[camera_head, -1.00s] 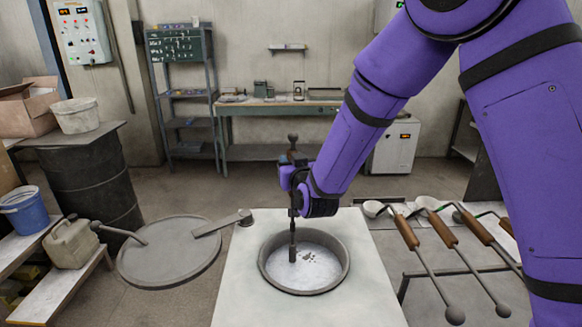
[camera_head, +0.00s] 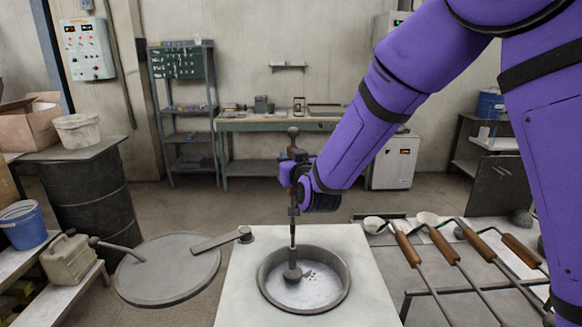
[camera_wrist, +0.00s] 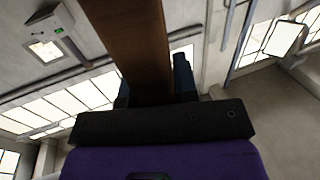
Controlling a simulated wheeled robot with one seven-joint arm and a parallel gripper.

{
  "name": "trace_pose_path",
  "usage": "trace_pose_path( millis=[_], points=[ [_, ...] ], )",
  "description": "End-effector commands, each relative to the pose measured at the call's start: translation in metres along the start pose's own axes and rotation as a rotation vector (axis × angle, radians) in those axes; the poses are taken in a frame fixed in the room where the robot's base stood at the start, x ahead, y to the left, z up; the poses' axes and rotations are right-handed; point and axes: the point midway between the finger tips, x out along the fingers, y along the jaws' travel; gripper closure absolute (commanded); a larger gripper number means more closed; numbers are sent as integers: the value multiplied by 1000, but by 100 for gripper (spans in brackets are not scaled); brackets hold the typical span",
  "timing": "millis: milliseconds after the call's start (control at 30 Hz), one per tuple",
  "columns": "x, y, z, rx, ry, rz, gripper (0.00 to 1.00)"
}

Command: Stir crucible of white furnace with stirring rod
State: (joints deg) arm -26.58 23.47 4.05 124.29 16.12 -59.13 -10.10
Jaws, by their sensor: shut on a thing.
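The white furnace (camera_head: 240,290) stands in the middle of the head view, with its round crucible (camera_head: 262,275) open at the top. Pale grey melt (camera_head: 315,290) with a few dark specks shows inside. My gripper (camera_head: 293,172) is above the crucible and shut on the stirring rod (camera_head: 293,228). The rod hangs close to upright, and its dark rounded lower end is over or at the melt, left of the middle; I cannot tell whether it touches. In the wrist view the rod's brown handle (camera_wrist: 138,45) rises from between the fingers.
A round lid (camera_head: 168,285) with a handle lies left of the furnace. Several ladles with wooden grips (camera_head: 443,245) rest on a rack at the right. A jerrycan (camera_head: 70,258), a blue bucket (camera_head: 24,228) and a black drum (camera_head: 92,195) stand at the left.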

Motion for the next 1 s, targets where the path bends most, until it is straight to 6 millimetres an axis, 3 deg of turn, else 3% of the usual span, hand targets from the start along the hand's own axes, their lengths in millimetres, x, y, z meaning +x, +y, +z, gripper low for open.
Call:
trace_pose_path(
  millis=[1000],
  points=[
    [0,0,-58,1,4,0,100]
  ],
)
